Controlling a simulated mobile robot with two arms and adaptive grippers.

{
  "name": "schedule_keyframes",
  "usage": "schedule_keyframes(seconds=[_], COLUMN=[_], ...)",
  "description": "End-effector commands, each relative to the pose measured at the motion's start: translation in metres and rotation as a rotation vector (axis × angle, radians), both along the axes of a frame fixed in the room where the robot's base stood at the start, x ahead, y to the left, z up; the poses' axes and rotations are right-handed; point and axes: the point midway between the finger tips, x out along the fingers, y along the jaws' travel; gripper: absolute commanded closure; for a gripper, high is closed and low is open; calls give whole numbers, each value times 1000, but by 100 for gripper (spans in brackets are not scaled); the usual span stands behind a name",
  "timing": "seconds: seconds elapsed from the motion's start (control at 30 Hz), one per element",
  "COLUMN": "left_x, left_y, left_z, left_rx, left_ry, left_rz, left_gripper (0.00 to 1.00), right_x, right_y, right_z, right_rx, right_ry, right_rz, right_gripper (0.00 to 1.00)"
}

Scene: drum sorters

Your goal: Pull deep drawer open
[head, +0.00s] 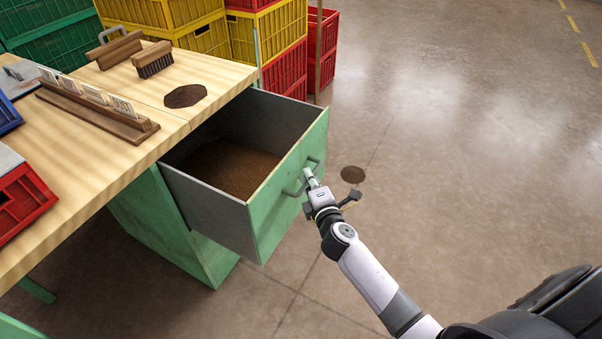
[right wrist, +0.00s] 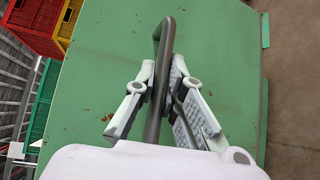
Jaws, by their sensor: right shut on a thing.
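The deep drawer (head: 280,205) has a green front and grey inner walls, and it stands pulled well out from under the wooden workbench. Its floor looks brown, and I see nothing lying in it. A grey bar handle (head: 313,163) is fixed to its front. My right gripper (head: 309,180) is at the handle. In the right wrist view, the handle (right wrist: 158,85) runs between the fingers of my right gripper (right wrist: 160,100), which is shut on it, with the green drawer front (right wrist: 95,70) behind. My left gripper is not in view.
The workbench top (head: 200,88) holds brushes (head: 152,60), a wooden card rack (head: 95,105) and a red crate (head: 25,203) at the left. Stacked yellow (head: 205,38) and red crates (head: 283,70) stand behind the drawer. The floor to the right is clear.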

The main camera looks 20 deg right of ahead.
Motion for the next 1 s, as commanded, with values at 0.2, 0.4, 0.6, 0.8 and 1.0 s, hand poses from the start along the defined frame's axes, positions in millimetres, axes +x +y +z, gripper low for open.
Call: schedule_keyframes(seconds=[0.2, 0.4, 0.6, 0.8, 1.0], left_x=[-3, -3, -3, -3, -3], left_y=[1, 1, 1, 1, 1], left_z=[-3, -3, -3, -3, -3], left_rx=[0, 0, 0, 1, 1], left_ry=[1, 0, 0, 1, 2], left_rz=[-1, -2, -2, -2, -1], left_gripper=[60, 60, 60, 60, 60], right_x=[-7, -8, -8, -7, -7], right_y=[-5, -6, -5, -5, -5], right_z=[-1, -1, -1, -1, 0], right_rx=[-5, -5, -4, -3, -2], right_ry=[3, 3, 2, 1, 0], right_rz=[0, 0, 0, 0, 0], right_gripper=[100, 100, 88, 75, 69])
